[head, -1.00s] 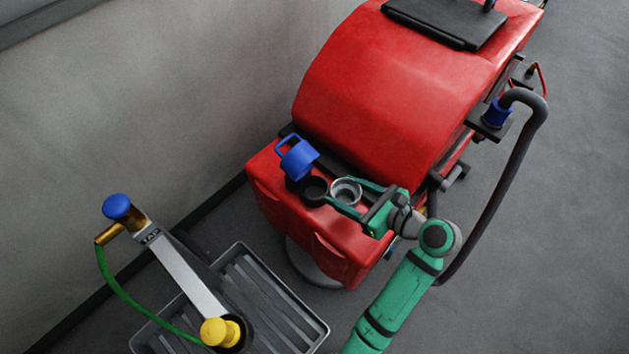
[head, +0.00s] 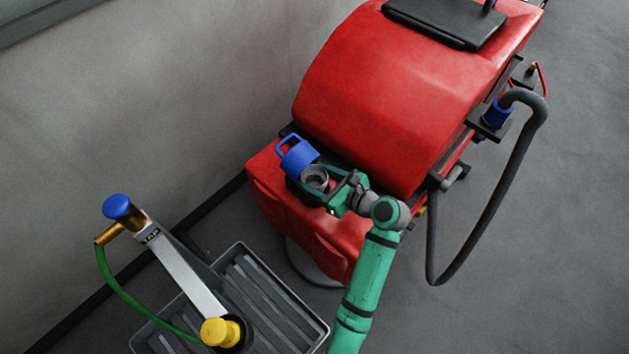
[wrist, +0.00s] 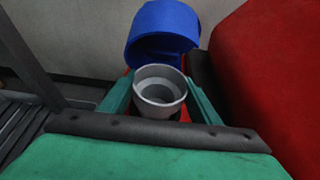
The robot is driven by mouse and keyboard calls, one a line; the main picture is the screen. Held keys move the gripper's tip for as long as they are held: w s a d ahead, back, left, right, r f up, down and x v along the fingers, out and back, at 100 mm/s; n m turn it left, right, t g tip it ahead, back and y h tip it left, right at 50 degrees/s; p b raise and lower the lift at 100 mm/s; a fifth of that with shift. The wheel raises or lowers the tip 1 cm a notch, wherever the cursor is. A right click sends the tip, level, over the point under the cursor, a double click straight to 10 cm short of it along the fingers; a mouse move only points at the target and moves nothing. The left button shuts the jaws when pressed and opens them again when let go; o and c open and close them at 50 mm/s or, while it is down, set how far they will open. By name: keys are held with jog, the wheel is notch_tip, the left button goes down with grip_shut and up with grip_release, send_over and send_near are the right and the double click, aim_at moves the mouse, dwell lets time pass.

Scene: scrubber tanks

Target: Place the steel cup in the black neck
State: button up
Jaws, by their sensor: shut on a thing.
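The steel cup (head: 315,177) is a grey open-topped ring-like cup; in the wrist view (wrist: 160,88) it looks upright, with a stepped inside. My gripper (head: 314,182) is shut on it, with one green finger on each side in the wrist view (wrist: 160,96). The cup is over the spot on the red machine's low front ledge where the black neck is.
A blue cap with a loop handle (head: 298,155) stands tilted open right behind the cup; its hollow side shows in the wrist view (wrist: 160,46). The red machine's tall body (head: 385,85) rises close by. A grey slatted tray (head: 313,316) and a tap (head: 184,275) are lower left.

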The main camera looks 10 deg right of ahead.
jog(key=shift+f, duration=1.05)
jog(key=shift+f, duration=0.25)
jog(key=o, duration=1.1)
jog(key=shift+s+d+r, duration=0.2)
jog(key=shift+r, duration=0.1)
jog(key=v, duration=1.1)
jog(key=shift+s+r, duration=0.15)
jog(key=shift+s, duration=0.1)
jog(key=shift+d, duration=0.1)
jog(key=shift+a, duration=0.2)
jog(key=shift+d, duration=0.1)
